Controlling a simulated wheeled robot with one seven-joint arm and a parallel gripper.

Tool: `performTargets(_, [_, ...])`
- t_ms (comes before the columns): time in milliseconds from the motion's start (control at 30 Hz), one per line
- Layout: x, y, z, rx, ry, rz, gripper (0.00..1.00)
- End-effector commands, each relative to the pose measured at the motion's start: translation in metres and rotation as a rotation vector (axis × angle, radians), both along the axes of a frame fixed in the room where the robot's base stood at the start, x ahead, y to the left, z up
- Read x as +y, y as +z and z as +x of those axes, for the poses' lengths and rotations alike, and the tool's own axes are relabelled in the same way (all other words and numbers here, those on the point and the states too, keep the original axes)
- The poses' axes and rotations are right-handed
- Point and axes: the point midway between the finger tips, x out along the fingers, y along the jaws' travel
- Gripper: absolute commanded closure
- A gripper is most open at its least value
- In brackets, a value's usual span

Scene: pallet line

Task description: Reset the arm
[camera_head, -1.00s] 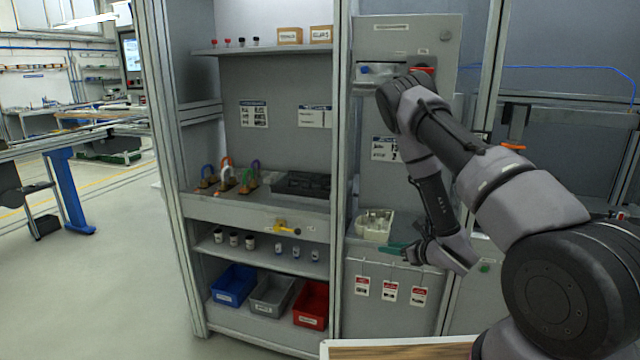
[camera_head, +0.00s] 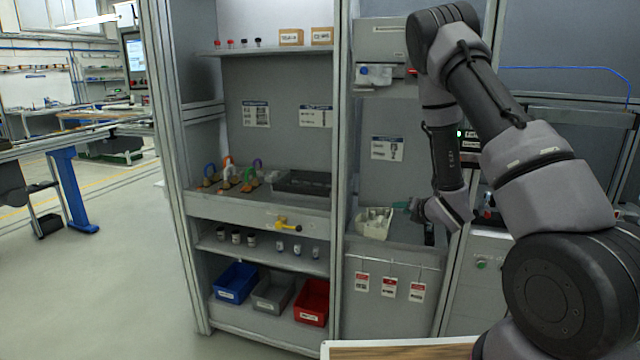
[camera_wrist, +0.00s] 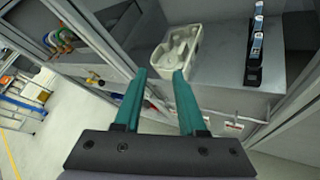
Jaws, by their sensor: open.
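My arm reaches in from the right of the head view toward the right bay of the cabinet. My gripper (camera_head: 402,206) is small there, just right of a pale moulded tray (camera_head: 374,224) on the bay's shelf. In the wrist view my gripper (camera_wrist: 164,78) shows two teal fingers spread apart with nothing between them. The pale tray (camera_wrist: 178,50) lies beyond the fingertips in that view. Whether the fingers touch anything cannot be seen in the head view, but they look clear in the wrist view.
Padlocks (camera_head: 228,176) and a black tray (camera_head: 302,184) stand on the left bay's shelf. Blue (camera_head: 235,282), grey (camera_head: 273,293) and red (camera_head: 311,301) bins sit below. Red tags (camera_head: 389,287) hang under the right shelf. Upright dark devices (camera_wrist: 256,48) stand beside the pale tray. Open floor lies left.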

Motion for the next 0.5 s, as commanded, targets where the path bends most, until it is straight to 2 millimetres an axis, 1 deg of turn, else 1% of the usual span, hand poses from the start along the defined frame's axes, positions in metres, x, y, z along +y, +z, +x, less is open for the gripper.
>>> performTargets(33, [-0.006, 0.022, 0.005, 0.014, -0.071, 0.078, 0.6])
performTargets(133, [-0.02, 0.062, 0.009, 0.069, -0.243, 0.271, 0.6])
performTargets(200, [-0.029, 0.089, 0.006, 0.111, -0.369, 0.423, 0.6])
performTargets(267, [-0.036, 0.111, 0.001, 0.144, -0.47, 0.554, 0.6])
performTargets(300, [-0.041, 0.126, -0.004, 0.166, -0.538, 0.642, 0.6])
performTargets(367, [-0.045, 0.147, -0.013, 0.2, -0.634, 0.776, 0.6])
performTargets(400, [-0.048, 0.161, -0.021, 0.221, -0.698, 0.864, 0.6])
performTargets(467, [-0.051, 0.18, -0.035, 0.253, -0.791, 0.996, 0.6])
performTargets(500, [-0.052, 0.193, -0.044, 0.274, -0.852, 1.085, 0.6])
